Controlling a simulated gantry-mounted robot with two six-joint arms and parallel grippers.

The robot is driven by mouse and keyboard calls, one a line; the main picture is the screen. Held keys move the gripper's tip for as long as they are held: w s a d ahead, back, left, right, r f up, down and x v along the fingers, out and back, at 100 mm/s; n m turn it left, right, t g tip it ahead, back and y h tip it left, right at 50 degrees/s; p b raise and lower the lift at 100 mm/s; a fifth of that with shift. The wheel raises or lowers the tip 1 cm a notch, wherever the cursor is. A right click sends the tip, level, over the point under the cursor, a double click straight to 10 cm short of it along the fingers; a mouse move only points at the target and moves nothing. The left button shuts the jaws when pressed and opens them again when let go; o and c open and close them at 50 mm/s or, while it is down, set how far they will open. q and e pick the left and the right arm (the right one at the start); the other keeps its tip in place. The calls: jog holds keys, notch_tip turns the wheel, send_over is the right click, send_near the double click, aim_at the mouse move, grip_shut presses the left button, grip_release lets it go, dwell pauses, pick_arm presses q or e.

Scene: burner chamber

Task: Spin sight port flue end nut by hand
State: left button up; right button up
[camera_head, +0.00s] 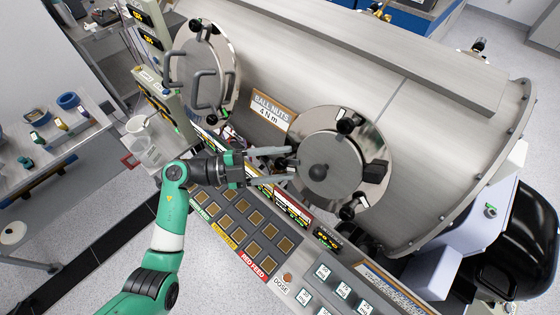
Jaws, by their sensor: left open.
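The round metal sight port cover (350,176) sits on the side of the large steel chamber. I cannot tell which is the flue end nut. My left gripper (291,164) reaches in from the left with its two pale fingers apart, at the cover's left edge. Something small and dark shows between the fingertips; I cannot tell whether they touch it. My right gripper is out of view.
A second round door (204,70) with bar handles is further left on the chamber (430,130). A "BALL NUTS 4 N m" sign (270,109) stands between them. The button panel (238,222) runs below the gripper. A side bench (45,150) is at left.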

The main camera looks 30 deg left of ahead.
pick_arm(q)
grip_shut()
dwell(0.3)
jog(key=shift+r, duration=0.1)
dwell(1.3)
grip_release()
jog(key=v, duration=1.1)
jog(key=shift+s+a+b, duration=0.2)
jog(key=shift+s+b, duration=0.05)
jog(key=shift+b, duration=0.05)
jog(key=shift+c, duration=0.2)
